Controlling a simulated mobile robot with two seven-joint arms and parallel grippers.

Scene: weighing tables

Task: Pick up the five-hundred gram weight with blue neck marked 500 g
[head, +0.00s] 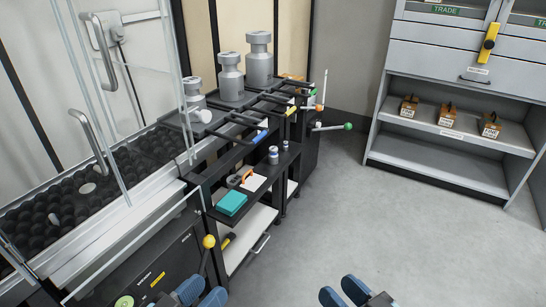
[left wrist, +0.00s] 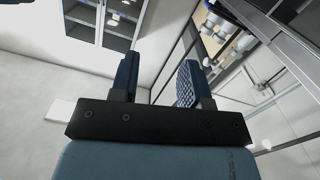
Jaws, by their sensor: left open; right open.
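A small grey-white cylinder (head: 273,155) with a bluish band stands upright on the black shelf of the cart, in the middle of the head view. It may be the 500 g weight, but its marking is too small to read. My left gripper (head: 202,292) is open and empty at the bottom edge, well in front of the cart. It also shows in the left wrist view (left wrist: 157,82), with nothing between its fingers. My right gripper (head: 343,291) is open and empty over the floor at the bottom. Both are far from the cylinder.
Large grey weights (head: 230,77) stand behind black bars. A teal block (head: 231,203) and a white card (head: 254,182) lie on the cart shelf (head: 262,204). A glass-sided enclosure is at left. A grey cabinet (head: 455,157) holds wooden boxes. The floor (head: 340,220) is clear.

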